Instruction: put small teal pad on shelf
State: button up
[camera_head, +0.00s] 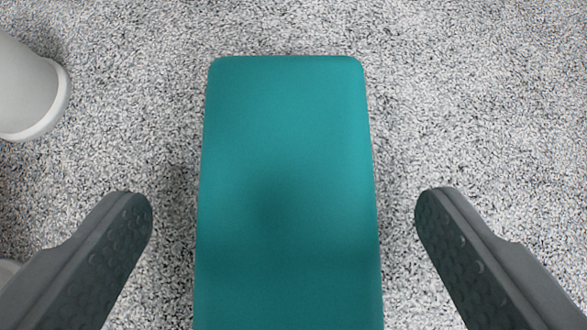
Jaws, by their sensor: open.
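The small teal pad (285,170) is a long block with rounded corners, lying on the speckled grey floor. It fills the middle of the view and runs out of the bottom edge, so its near end is hidden. My gripper (284,208) is open, with one dark grey finger on each side of the pad. Speckled floor shows between each finger and the pad, and neither finger appears to touch it. How high the fingertips are above the floor is hard to tell. The shelf is not in view.
A light grey rounded post-like part (30,90) enters at the upper left, and a bit of another pale shape shows at the lower left edge. The speckled floor (480,100) is clear beyond the pad and to its right.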

aim_at(288, 219)
jog(key=shift+x, duration=1.55)
jog(key=c, duration=1.1)
jog(key=shift+c, duration=0.2)
